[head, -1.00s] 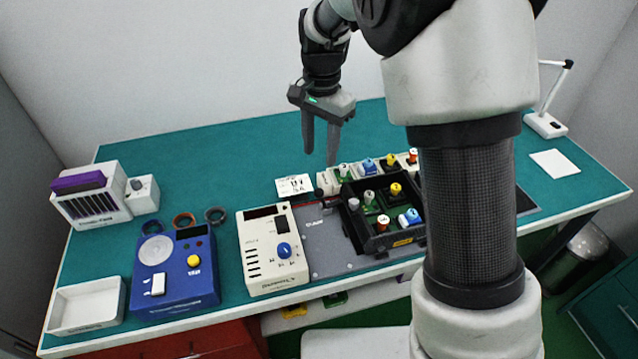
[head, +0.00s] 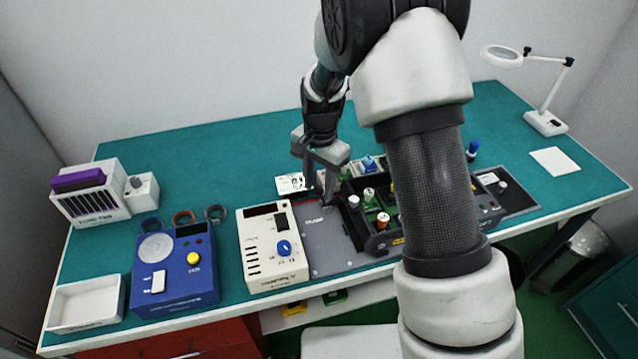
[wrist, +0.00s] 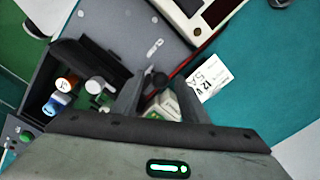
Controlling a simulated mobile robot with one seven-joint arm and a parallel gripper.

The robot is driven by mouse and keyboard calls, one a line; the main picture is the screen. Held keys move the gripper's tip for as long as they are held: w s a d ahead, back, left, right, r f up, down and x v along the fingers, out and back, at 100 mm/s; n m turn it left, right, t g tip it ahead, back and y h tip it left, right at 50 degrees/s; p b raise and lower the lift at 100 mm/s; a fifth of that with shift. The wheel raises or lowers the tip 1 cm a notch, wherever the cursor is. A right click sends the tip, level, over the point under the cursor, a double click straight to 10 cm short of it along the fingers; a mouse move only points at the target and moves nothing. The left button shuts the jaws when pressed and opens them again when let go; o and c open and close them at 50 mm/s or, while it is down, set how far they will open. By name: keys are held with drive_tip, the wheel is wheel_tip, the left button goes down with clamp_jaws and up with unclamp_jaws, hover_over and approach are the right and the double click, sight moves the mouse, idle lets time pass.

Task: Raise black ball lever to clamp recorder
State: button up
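My gripper (head: 318,190) points down at the back of the grey plate (head: 328,240), its fingers apart. In the wrist view a small black ball (wrist: 159,79) shows between the two fingers, near their tips; I cannot tell whether either finger touches it. Its lever arm is mostly hidden. In the head view the fingers hide the ball. A cream device with a blue knob (head: 283,248) and a dark screen stands left of the plate; its edge also shows in the wrist view (wrist: 218,12). I cannot tell for sure which device is the recorder.
A black tray (head: 385,243) with coloured-capped parts stands right of the plate, partly behind my arm. A white card reading 12 V 5A (wrist: 208,82) lies behind the plate. A blue device (head: 175,275) and a white bin (head: 88,325) are at left.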

clamp_jaws()
drive_tip(key=shift+d, duration=0.1)
drive_tip(key=shift+w+d+g+y+b, duration=0.15)
drive_tip(key=shift+d+y+b, duration=0.15)
drive_tip(key=shift+d+y, duration=0.2)
drive_tip(key=shift+w+d+g+y+b, duration=0.1)
drive_tip(key=shift+d+g+y+b, duration=0.05)
drive_tip(key=shift+d+y+b, duration=0.3)
drive_tip(key=shift+w+d+y, duration=0.1)
drive_tip(key=shift+d+y, duration=0.25)
drive_tip(key=shift+y, duration=0.5)
drive_tip(key=shift+r, duration=0.1)
unclamp_jaws()
